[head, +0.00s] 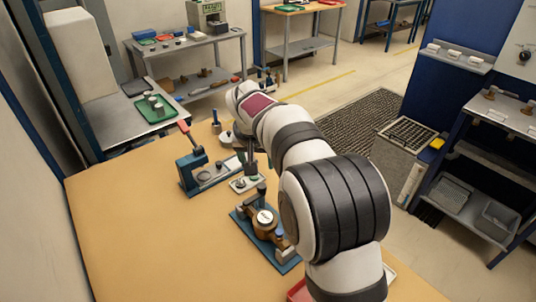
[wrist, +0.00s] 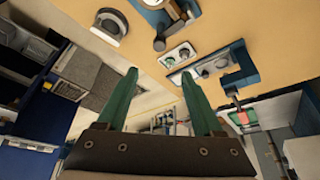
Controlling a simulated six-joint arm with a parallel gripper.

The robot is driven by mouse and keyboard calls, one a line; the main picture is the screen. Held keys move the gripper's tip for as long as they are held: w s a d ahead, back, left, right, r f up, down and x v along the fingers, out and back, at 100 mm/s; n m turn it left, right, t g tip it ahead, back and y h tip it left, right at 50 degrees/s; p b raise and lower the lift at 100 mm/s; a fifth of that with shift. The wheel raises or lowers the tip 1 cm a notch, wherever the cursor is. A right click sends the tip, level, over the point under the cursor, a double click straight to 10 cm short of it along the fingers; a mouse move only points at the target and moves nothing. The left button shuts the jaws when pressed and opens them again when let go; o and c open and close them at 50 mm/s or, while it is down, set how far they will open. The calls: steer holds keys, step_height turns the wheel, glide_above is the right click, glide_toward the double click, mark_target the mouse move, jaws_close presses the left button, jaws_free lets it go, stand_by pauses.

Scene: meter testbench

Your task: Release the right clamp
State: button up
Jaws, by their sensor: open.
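On the tan bench, a round brass-coloured meter (head: 264,222) with a white face sits on a blue base (head: 245,226). Dark fittings stand at the base's far and near ends; I cannot tell which is the right clamp. Part of the base shows at the top of the wrist view (wrist: 178,10), with a dark knobbed fitting (wrist: 158,44). A blue fixture with a raised red-handled lever (head: 189,138) stands farther left; its lever also shows in the wrist view (wrist: 240,112). My gripper (wrist: 158,73) has its green fingers apart and nothing between them.
A small light plate with round pieces (head: 243,183) lies between the two fixtures. A red-edged tray (head: 298,290) is partly hidden by my arm at the near edge. Side tables and shelves stand beyond the bench.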

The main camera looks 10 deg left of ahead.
mark_target(262, 185)
steer(key=x, duration=1.5)
steer(key=shift+d+f, duration=0.1)
steer(key=shift+f, duration=0.05)
steer(key=shift+s, duration=0.1)
jaws_close()
